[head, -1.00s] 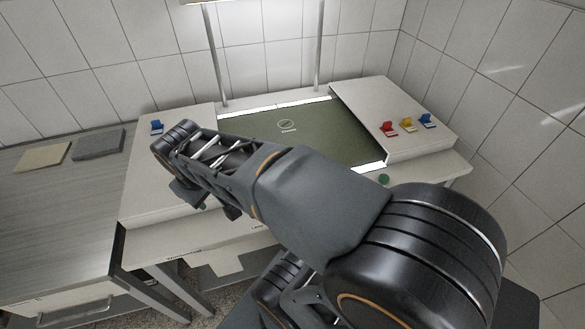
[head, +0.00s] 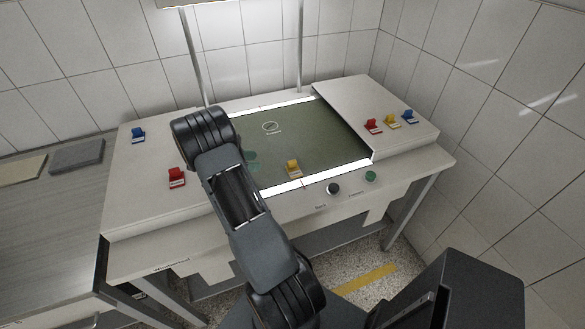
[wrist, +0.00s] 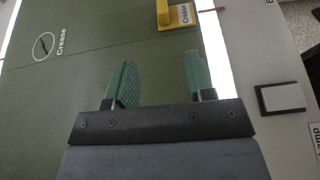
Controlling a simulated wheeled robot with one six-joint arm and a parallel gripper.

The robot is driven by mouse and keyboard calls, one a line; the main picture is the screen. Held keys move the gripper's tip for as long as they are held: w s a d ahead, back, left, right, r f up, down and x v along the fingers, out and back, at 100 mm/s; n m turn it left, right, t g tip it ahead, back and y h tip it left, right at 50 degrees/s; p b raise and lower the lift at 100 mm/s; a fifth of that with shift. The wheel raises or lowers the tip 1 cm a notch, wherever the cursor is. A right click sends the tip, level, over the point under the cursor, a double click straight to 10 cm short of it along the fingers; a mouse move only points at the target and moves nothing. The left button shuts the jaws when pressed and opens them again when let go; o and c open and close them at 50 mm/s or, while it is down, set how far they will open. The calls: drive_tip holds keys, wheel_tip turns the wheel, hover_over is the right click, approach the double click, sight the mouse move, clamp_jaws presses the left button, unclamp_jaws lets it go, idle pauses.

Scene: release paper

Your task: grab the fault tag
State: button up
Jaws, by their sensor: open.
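A yellow tag (head: 293,167) with a white label reading "Crease" lies near the front edge of the green inspection surface (head: 325,140). In the wrist view the yellow tag (wrist: 165,14) is at the top, ahead of my gripper and apart from it. My gripper (wrist: 160,75) is open, with two green ribbed fingers and nothing between them. In the head view its green fingers (head: 251,158) show partly behind my arm, left of the yellow tag. A ring mark captioned "Crease" (head: 271,127) is on the surface farther back; it also shows in the wrist view (wrist: 43,45).
Red (head: 373,126), yellow (head: 392,121) and blue (head: 409,117) tags stand on the right panel. A blue tag (head: 138,135) and a red tag (head: 176,177) are on the left panel. Black (head: 333,188) and green (head: 371,176) buttons sit on the front ledge. Posts rise behind.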

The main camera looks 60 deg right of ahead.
drive_tip(key=p, duration=0.2)
approach(288, 162)
drive_tip(key=x, duration=0.4)
drive_tip(key=shift+w+d+f, duration=0.1)
drive_tip(key=shift+w+f, duration=0.05)
drive_tip(key=p+x, duration=0.1)
drive_tip(key=x, duration=0.1)
drive_tip(key=p+x, duration=0.1)
drive_tip(key=x, duration=0.1)
drive_tip(key=shift+s+d, duration=0.1)
drive_tip(key=shift+s, duration=0.3)
drive_tip(key=shift+s+d+f, duration=0.15)
drive_tip(key=shift+d, duration=0.15)
drive_tip(key=shift+c, duration=0.4)
clamp_jaws()
